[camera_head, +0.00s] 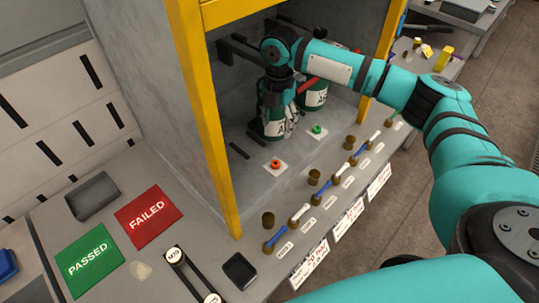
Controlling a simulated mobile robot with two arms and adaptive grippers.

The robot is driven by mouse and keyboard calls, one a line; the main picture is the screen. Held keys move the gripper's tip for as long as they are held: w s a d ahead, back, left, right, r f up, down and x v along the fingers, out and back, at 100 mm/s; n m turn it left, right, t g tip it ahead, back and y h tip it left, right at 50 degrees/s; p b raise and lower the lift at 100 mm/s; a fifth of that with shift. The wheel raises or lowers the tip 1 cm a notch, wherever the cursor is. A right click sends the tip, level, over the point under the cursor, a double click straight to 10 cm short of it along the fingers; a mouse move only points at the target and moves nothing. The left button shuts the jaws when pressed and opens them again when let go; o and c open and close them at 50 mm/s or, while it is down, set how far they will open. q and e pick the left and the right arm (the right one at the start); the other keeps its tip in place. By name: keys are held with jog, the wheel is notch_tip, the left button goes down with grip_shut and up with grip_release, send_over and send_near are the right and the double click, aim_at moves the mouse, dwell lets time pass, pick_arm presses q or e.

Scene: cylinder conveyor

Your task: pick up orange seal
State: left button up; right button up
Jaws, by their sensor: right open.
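The orange seal (275,164) is a small orange ring lying on a white square on the booth floor, near its front edge. A similar green ring (317,129) lies on another white square to its right. My right gripper (290,124) points down inside the booth, above and behind the orange seal and apart from it. Its jaws are open, in front of a dark green cylinder (270,128) with a white label, which they partly hide. I cannot tell whether they touch that cylinder. My left gripper is out of view.
A second labelled green cylinder (314,97) stands close behind on the right. The yellow booth frame (206,120) is a nearby obstacle. Brown knobs and blue and white handles (300,213) line the front ledge. A green PASSED mat (90,260) and red FAILED mat (148,217) lie at left.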

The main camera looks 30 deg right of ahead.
notch_tip(320, 180, down, 3)
jog(key=s, duration=0.2)
jog(key=p, duration=0.2)
send_over(276, 162)
jog(key=f, duration=0.6)
jog(key=shift+s+f, duration=0.35)
jog(key=shift+f, duration=0.05)
jog(key=shift+s+f, duration=0.1)
jog(key=shift+f, duration=0.3)
jog(key=shift+f+p, duration=0.35)
jog(key=f, duration=0.2)
jog(key=f+p, duration=0.1)
jog(key=shift+w+a+f, duration=0.1)
jog(key=shift+w+f, duration=0.25)
jog(key=shift+f, duration=0.05)
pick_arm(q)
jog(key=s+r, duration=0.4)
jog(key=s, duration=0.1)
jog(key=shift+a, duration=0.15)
pick_arm(e)
jog(key=shift+f, duration=0.35)
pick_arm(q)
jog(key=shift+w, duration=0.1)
pick_arm(e)
jog(key=shift+c, duration=0.2)
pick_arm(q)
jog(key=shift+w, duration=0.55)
pick_arm(e)
jog(key=c, duration=0.8)
